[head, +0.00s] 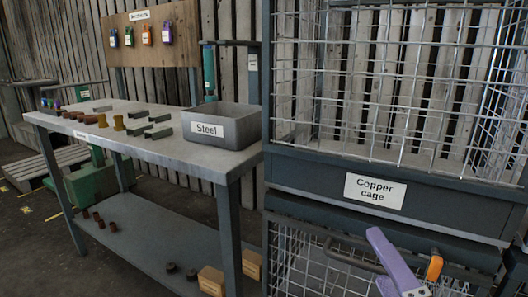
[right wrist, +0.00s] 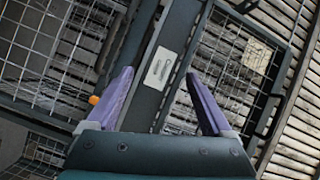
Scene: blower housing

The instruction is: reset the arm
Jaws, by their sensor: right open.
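My right gripper (head: 388,262) is at the bottom right of the head view, in front of the lower part of the copper cage (head: 300,175). In the right wrist view the right gripper (right wrist: 160,98) shows two purple fingers spread wide apart, with nothing held between them. The white "Copper cage" label (head: 375,191) is on the dark crossbar above the gripper; it also shows tilted between the fingers in the wrist view (right wrist: 159,67). A small orange piece (head: 434,267) is close to the gripper by the cage's dark handle bar (head: 350,258). My left gripper is not in view.
A grey workbench (head: 160,150) stands at the left with metal blocks and a "Steel" bin (head: 222,127). Its lower shelf (head: 150,240) holds brown pieces and cardboard boxes. A board (head: 152,38) with coloured tags is behind. The cage's wire mesh and frame are near the right gripper.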

